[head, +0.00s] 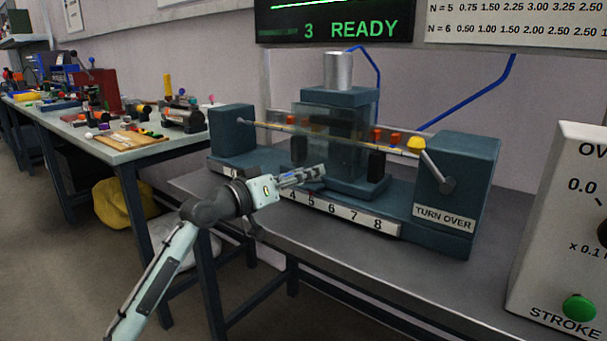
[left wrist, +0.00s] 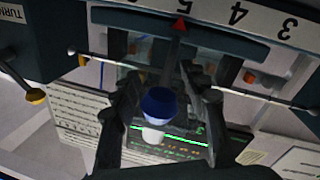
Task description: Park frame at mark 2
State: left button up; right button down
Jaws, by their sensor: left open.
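The frame (head: 341,115), a dark teal block structure with a clear front, stands on the bench machine. Its base carries a number scale (head: 352,215). In the left wrist view, which is upside down, a red pointer (left wrist: 181,23) sits to the left of the 4, on the 5 side; the digit at its tip is cut off. A blue knob (left wrist: 158,102) on a dark stem shows between the fingers there. My left gripper (head: 316,172) is open in front of the frame's lower part, hiding part of it. I cannot tell whether it touches the knob.
A yellow-knobbed lever (head: 431,165) sits on the right end block (head: 457,190), labelled TURN OVER. The display (head: 335,24) reads 3 READY. A stroke box (head: 565,235) with a green button stands at right. A cluttered bench (head: 115,150) is at left.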

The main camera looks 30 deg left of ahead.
pick_arm(q)
jog(key=shift+c, duration=0.6)
grip_shut()
